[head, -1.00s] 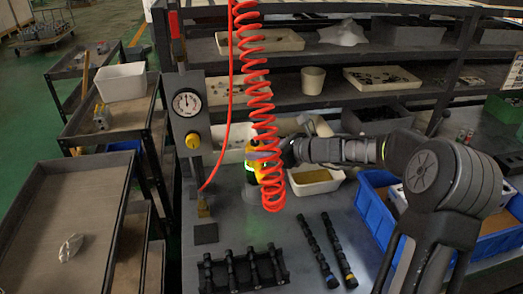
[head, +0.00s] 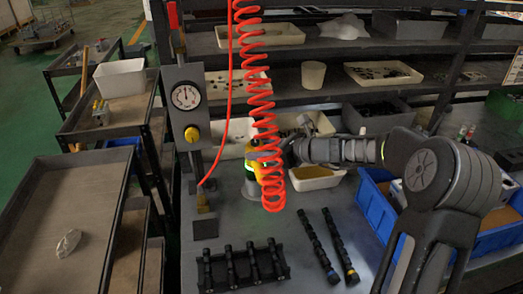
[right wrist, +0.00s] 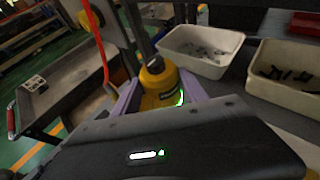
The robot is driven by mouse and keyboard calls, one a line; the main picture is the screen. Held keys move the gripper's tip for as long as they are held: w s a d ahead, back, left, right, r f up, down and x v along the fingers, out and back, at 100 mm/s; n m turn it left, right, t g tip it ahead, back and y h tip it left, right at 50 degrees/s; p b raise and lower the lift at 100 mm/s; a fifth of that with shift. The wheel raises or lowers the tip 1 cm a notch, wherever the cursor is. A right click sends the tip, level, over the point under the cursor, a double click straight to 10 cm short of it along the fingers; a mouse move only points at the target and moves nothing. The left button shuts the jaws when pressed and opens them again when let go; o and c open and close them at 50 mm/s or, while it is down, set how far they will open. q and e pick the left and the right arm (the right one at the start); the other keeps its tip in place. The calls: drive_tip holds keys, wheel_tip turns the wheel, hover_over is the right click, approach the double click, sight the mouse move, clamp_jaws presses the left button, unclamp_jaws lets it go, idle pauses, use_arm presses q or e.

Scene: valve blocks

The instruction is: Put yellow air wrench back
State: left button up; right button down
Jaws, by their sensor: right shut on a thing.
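The yellow air wrench (right wrist: 158,84) is between the fingers of my right gripper (right wrist: 160,100) in the right wrist view. In the head view, my right gripper (head: 270,158) is shut on the wrench (head: 252,163), which is partly hidden behind the red coiled hose (head: 266,115). The wrench is above the workbench, near the grey post with the pressure gauge (head: 186,97). My left gripper is not in view.
A black rack (head: 243,270) and two dark valve bars (head: 319,247) lie at the bench front. A blue crate (head: 375,207) stands at the right. White bins (head: 316,178) sit behind the gripper. Shelves rise at the back. Carts (head: 75,215) stand at the left.

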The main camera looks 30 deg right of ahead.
drive_tip(key=shift+r, duration=0.1)
idle(0.3)
drive_tip(key=c, duration=0.8)
unclamp_jaws()
drive_tip(key=shift+o, duration=1.4)
drive_tip(key=shift+f, duration=0.35)
drive_tip(key=v, duration=0.8)
drive_tip(key=shift+b, duration=0.35)
